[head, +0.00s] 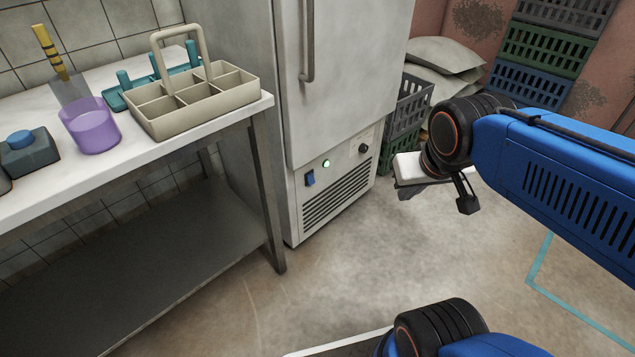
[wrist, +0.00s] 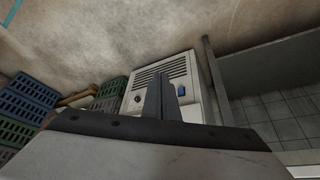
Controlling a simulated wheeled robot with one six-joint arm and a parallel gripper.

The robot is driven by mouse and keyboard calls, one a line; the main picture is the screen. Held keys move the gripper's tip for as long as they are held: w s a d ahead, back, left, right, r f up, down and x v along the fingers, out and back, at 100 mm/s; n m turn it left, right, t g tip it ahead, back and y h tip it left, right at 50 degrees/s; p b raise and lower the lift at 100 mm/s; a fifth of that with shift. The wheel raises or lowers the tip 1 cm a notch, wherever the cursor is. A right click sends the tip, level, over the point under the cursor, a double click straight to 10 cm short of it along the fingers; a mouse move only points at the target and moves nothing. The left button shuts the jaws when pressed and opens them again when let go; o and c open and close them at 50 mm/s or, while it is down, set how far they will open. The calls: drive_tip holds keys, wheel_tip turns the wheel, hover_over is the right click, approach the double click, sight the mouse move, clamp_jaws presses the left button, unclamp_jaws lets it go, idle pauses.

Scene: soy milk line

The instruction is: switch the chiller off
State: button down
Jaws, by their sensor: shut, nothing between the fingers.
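The chiller (head: 345,75) is a tall, pale, worn cabinet with a vertical door handle. Its low front panel holds a blue rocker switch (head: 310,178), a lit green lamp (head: 326,163), a black knob (head: 363,148) and a vent grille. My gripper (head: 400,192) is to the right of the panel, apart from it, and its fingers are hard to make out there. In the wrist view my gripper (wrist: 162,80) is shut and empty, pointing toward the panel. The blue switch (wrist: 182,88) shows just right of the fingers, the knob (wrist: 137,98) left. The lamp is not visible there.
A steel table (head: 180,152) stands left of the chiller, bearing a beige carrier (head: 205,100), a purple cup (head: 90,127) and other items. Crates (head: 545,50) and sacks (head: 440,55) are at the back right. The floor before the chiller is clear.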

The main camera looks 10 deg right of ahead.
sight(311, 179)
drive_tip(key=w+d+f+m+t+h, duration=0.1)
drive_tip(key=w+d+f+m, duration=0.25)
drive_tip(key=w, duration=0.75)
drive_tip(key=w+d+f+m+t, duration=0.1)
drive_tip(key=w+d+f+m, duration=0.2)
drive_tip(key=w, duration=0.8)
drive_tip(key=w+a+f+m+y, duration=0.2)
drive_tip(key=w+a+f+y, duration=0.1)
drive_tip(key=f, duration=0.6)
drive_tip(key=w+a+f+m+y, duration=0.2)
drive_tip(key=w+a+f, duration=0.4)
drive_tip(key=f, duration=0.3)
drive_tip(key=shift+w+a+f+y, duration=0.2)
drive_tip(key=shift+w+y, duration=0.15)
drive_tip(key=shift+y, duration=0.05)
drive_tip(key=shift+f, duration=0.1)
drive_tip(key=w+a+r+x, duration=0.1)
drive_tip(key=x, duration=1.2)
drive_tip(key=shift+w+r, duration=0.3)
drive_tip(key=shift+r, duration=0.05)
